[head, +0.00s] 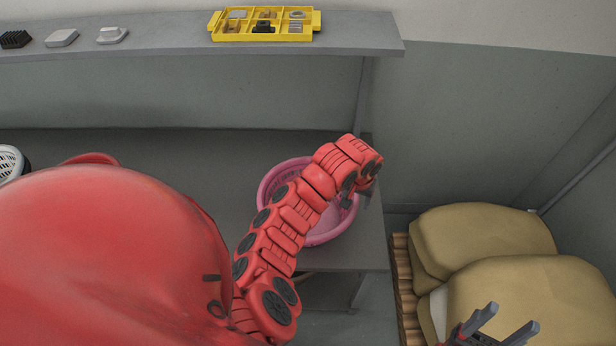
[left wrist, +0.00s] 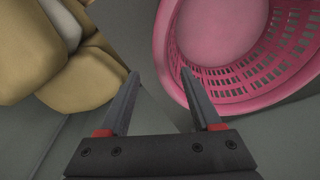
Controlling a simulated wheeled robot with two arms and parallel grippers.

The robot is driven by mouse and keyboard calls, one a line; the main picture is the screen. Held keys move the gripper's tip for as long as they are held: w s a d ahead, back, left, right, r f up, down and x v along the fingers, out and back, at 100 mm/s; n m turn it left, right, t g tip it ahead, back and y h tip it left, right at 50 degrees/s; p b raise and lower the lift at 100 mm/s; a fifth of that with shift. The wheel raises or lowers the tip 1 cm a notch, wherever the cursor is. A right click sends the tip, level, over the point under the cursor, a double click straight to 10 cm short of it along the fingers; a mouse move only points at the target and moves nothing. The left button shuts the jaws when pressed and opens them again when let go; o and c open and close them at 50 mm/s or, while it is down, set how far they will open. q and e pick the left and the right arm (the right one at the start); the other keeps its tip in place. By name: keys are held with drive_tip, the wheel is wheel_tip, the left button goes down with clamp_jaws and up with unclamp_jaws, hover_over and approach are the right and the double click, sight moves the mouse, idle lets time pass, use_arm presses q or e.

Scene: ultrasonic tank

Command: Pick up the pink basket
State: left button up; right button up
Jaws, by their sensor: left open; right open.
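The pink basket (head: 328,227) sits on the grey bench near its right end, partly hidden behind my red left arm. It also shows in the left wrist view (left wrist: 222,38), with a round solid base and slotted walls. My left gripper (head: 347,198) is at the basket's right side, mostly hidden by its own wrist in the head view. In the left wrist view my left gripper (left wrist: 158,73) is open and empty, with its right finger close to the basket rim. Contact cannot be told. My right gripper (head: 508,328) is open and empty at the bottom right, far from the basket.
Tan sacks (head: 485,240) lie on a wooden pallet (head: 404,285) right of the bench. A shelf (head: 180,45) above holds a yellow sorting tray (head: 217,30) and small blocks. A white basket (head: 10,163) and a red rim (head: 92,158) show at left.

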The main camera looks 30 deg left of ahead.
sight(353, 211)
use_arm(q)
drive_tip(key=shift+f+p, duration=0.3)
wheel_tip(353, 211, down, 4)
drive_tip(key=shift+a+r+p, duration=0.1)
drive_tip(key=shift+p, duration=1.05)
drive_tip(key=shift+w+f, duration=0.15)
drive_tip(key=shift+f, duration=0.45)
clamp_jaws()
drive_tip(key=shift+a, duration=0.1)
